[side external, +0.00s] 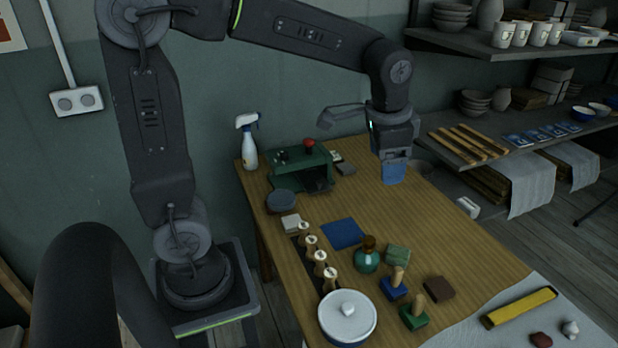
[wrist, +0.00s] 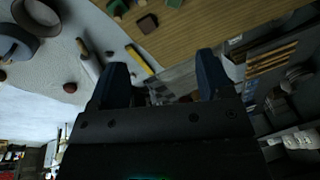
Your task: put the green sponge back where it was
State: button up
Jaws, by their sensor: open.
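In the wrist view, a green block at the top edge (wrist: 173,3), mostly cut off, appears to be the same sponge. My gripper (side external: 393,175) is above the far right part of the table, behind and well apart from the sponge. Its blue fingers show spread in the wrist view (wrist: 161,70), with nothing between them.
A blue-based stamp (side external: 394,288), a green-based stamp (side external: 414,317) and a brown block (side external: 440,289) stand near the sponge. A blue square (side external: 343,233) lies left of the bottle. A white lidded pot (side external: 347,314) is in front. The table's right-middle is clear.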

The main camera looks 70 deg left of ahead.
jog(key=s+d+n+t+h, duration=0.1)
jog(key=s+n+t, duration=0.2)
jog(key=s, duration=1.2)
jog(key=shift+d+r+n, duration=0.15)
jog(key=shift+d+n, duration=0.05)
jog(key=shift+n, duration=0.1)
